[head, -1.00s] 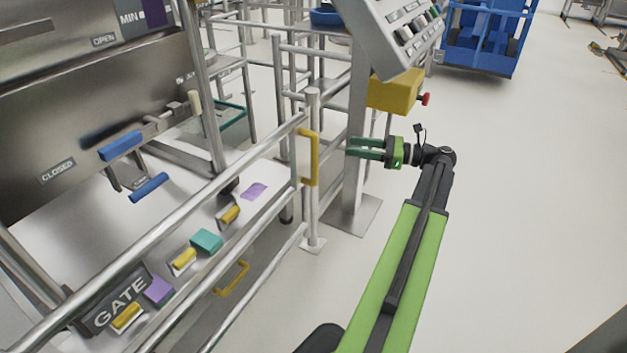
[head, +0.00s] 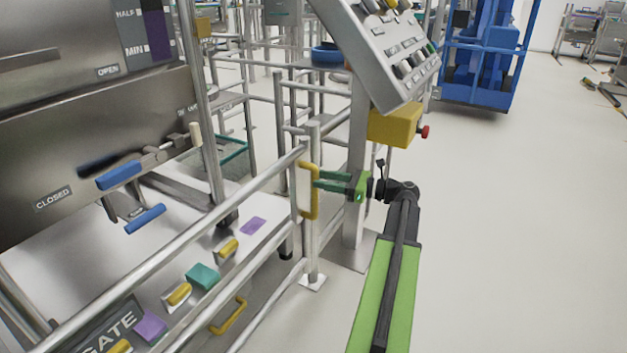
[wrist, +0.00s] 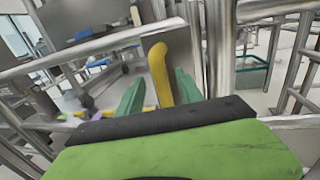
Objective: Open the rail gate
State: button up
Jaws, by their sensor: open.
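The rail gate (head: 262,190) is a set of steel rails with a "GATE" plate at lower left in the head view. It meets an upright post, and it looks closed. A yellow vertical handle (head: 314,190) is fixed at its post end. My gripper (head: 318,181) is open, with its green fingers pointing left at the handle. In the wrist view the yellow handle (wrist: 160,72) stands between the two green fingers of my gripper (wrist: 157,88). I cannot tell whether the fingers touch it.
A control panel (head: 385,50) on a steel column stands just behind my gripper, with a yellow box (head: 394,125) and red button below it. A blue cage cart (head: 482,60) is at the back. The floor at right is clear.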

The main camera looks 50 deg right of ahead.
jog(key=x, duration=0.3)
jog(key=shift+w, duration=0.1)
grip_shut()
jog(key=shift+a, duration=0.1)
dwell(1.2)
